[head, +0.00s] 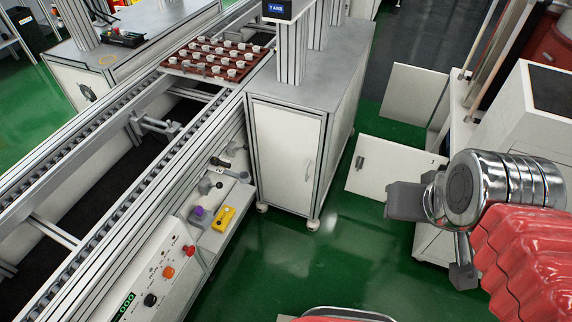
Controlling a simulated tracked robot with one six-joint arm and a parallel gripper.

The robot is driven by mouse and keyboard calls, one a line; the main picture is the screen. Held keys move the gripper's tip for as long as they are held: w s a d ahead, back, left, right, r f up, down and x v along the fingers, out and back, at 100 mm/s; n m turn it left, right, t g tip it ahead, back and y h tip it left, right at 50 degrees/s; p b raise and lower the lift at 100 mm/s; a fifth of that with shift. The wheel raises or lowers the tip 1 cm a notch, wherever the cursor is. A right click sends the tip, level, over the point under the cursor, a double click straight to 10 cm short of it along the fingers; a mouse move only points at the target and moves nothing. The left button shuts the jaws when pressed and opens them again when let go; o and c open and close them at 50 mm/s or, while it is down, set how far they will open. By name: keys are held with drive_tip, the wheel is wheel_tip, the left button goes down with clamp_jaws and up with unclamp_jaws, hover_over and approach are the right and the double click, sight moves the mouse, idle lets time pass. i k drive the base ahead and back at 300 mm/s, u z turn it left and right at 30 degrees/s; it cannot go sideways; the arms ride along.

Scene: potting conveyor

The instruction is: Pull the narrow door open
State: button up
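A narrow pale door (285,145) is on the front of the grey cabinet (262,92) beside the conveyor. It looks closed, flush in its metal frame. A slim vertical handle (308,168) sits near its right edge. My gripper (432,238) is at the lower right, well to the right of this door and apart from it. Its two dark fingers are spread, with nothing seen between them.
Two pale open panels (395,169) (413,94) stick out from a white unit at the right, close to my gripper. The conveyor (150,165) runs along the left, carrying a red tray (190,68) of small pots. Green floor (290,250) is clear before the cabinet.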

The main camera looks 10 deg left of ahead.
sight(288, 142)
drive_tip(key=u, duration=0.35)
drive_tip(key=i, duration=0.5)
drive_tip(key=u, duration=0.95)
drive_tip(key=i, duration=0.75)
drive_tip(key=u, duration=0.45)
